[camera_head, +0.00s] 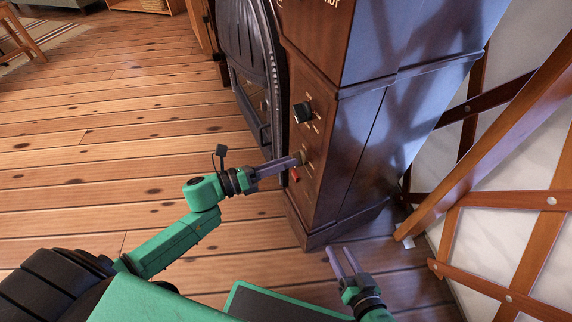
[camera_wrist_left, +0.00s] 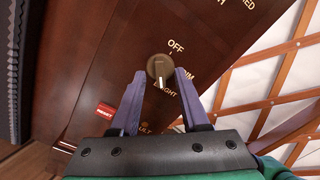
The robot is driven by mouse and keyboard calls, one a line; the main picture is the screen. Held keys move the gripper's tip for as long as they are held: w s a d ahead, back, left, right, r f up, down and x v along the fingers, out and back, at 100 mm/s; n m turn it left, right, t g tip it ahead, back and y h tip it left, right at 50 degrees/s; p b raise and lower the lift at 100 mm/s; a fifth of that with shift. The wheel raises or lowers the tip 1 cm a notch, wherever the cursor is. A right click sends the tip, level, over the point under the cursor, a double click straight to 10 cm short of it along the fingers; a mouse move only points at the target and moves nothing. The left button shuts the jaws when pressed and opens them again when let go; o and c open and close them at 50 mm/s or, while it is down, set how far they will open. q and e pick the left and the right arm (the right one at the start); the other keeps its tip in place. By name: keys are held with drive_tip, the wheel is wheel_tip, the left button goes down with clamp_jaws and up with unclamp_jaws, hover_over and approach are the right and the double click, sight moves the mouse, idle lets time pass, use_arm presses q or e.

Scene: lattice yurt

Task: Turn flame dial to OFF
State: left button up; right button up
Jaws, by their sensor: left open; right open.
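The flame dial (camera_wrist_left: 160,68) is a round brownish knob with a pale pointer mark, on a dark wood panel with gold lettering. Its pale mark points down, toward the lettering ending in "IGHT"; "OFF" is above the dial. In the head view, my left gripper (camera_head: 298,160) reaches the panel at the dial, which is partly hidden there. In the left wrist view, my left gripper (camera_wrist_left: 158,92) is open, with its fingers on either side of the dial's lower part. I cannot tell whether they touch it. My right gripper (camera_head: 342,262) is open and empty, low beside the cabinet.
A black knob (camera_head: 302,112) sits higher on the cabinet (camera_head: 345,150). A red reset button (camera_wrist_left: 106,110) is left of and below the dial. A dark stove door (camera_head: 252,70) is left of the panel. The lattice wall (camera_head: 500,200) is at right; wooden floor (camera_head: 100,130) is clear at left.

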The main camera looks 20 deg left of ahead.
use_arm(q)
drive_tip(key=shift+w+d, duration=0.3)
clamp_jaws()
